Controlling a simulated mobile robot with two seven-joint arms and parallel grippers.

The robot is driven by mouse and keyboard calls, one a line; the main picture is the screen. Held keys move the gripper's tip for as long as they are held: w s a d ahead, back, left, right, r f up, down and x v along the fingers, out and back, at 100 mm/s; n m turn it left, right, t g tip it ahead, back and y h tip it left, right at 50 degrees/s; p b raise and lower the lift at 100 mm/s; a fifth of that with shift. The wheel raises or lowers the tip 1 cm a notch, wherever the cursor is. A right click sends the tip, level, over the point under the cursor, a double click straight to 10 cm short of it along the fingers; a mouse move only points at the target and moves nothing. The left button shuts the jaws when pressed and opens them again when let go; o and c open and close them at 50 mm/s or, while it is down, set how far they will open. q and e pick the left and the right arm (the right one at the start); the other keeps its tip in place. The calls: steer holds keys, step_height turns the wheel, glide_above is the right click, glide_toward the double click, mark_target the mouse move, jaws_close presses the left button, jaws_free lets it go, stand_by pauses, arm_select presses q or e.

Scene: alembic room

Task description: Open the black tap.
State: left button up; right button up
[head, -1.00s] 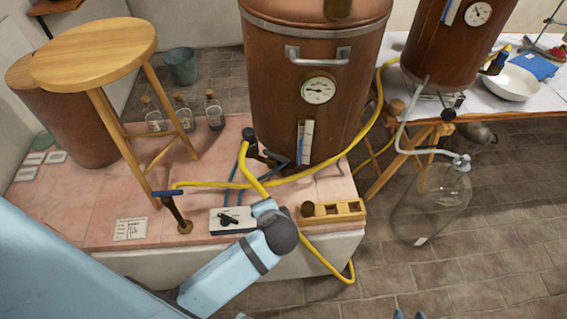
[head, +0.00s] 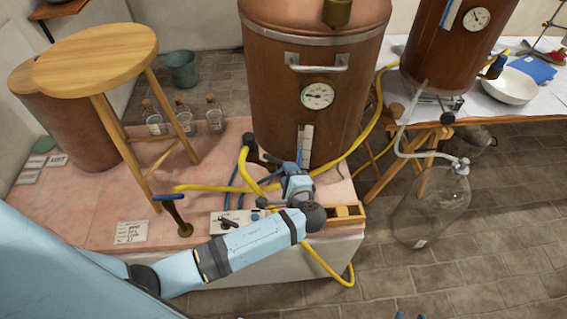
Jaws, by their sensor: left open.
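The copper boiler (head: 270,90) stands on the pink tiled platform. A dark tap with a black round end (head: 249,141) is low on its front left, by the yellow hose. My left arm reaches in from the lower left. Its gripper (head: 284,164) is open in front of the boiler's base, just right of this tap. It appears empty and hides part of the tap's surroundings. I cannot tell whether it touches the tap or the hose.
A blue-handled post (head: 176,212), a switch box (head: 226,222) and a wooden rack (head: 348,213) stand near the platform's front. The yellow hose (head: 205,187) crosses there. A stool (head: 97,57) is left; a glass carboy (head: 430,212) stands on the floor right.

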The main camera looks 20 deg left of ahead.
mark_target(276, 161)
arm_select(q)
steer(key=x, duration=0.5)
jaws_close()
